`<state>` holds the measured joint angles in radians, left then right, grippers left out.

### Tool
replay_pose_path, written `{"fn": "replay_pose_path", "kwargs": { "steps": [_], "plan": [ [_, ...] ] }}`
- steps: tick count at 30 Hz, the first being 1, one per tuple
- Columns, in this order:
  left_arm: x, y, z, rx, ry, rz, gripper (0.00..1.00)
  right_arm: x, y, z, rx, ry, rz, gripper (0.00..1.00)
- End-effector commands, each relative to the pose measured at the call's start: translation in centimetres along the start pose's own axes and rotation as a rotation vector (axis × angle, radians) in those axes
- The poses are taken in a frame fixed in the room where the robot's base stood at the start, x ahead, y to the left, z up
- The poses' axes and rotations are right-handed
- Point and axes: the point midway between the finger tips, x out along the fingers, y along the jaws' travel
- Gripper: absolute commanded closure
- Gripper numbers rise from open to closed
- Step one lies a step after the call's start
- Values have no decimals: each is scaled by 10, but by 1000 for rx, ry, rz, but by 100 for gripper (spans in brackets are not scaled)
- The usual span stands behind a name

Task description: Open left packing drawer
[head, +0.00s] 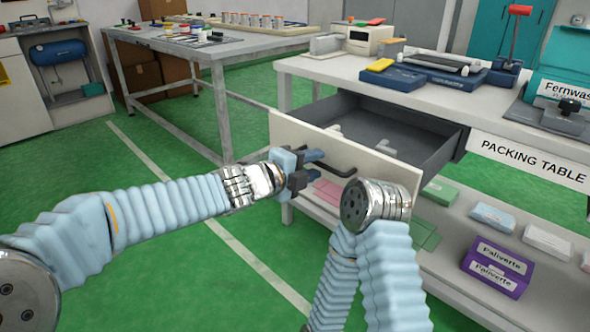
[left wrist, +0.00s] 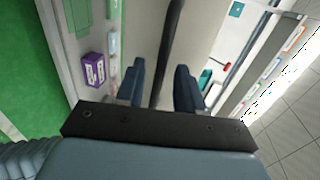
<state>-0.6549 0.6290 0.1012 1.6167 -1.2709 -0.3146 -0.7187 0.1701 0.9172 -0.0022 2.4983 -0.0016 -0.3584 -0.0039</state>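The left packing drawer (head: 345,120) of the packing table (head: 440,92) is pulled out, and its grey inside shows. Its pale front panel (head: 290,130) carries a dark bar handle (head: 345,172). My left gripper (head: 314,166) is at the left part of this handle. In the left wrist view the handle (left wrist: 170,40) runs between the two blue-grey fingers of my left gripper (left wrist: 160,85), with a gap visible on both sides. My right arm is bent in front of the drawer, and its gripper is not visible.
A purple box (head: 497,268) and several smaller packs lie on the lower shelf. A printer-like device (head: 370,38), a yellow item (head: 380,65) and a blue scale (head: 407,78) stand on the tabletop. Another workbench (head: 200,50) is behind at left. Green floor is clear at left.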

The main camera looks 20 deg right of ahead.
Motion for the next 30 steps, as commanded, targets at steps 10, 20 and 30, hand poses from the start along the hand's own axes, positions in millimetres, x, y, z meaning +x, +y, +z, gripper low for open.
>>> {"fn": "replay_pose_path", "kwargs": {
  "steps": [10,20,30],
  "plan": [
    [-80,-2,0,0,-3,-1,63,-2,-1,0,0,0,0,100],
    [-128,0,0,0,0,0,63,-8,-2,-1,1,2,2,100],
    [-131,1,0,-2,0,1,63,-8,-2,-1,1,2,2,100]
  ]
}}
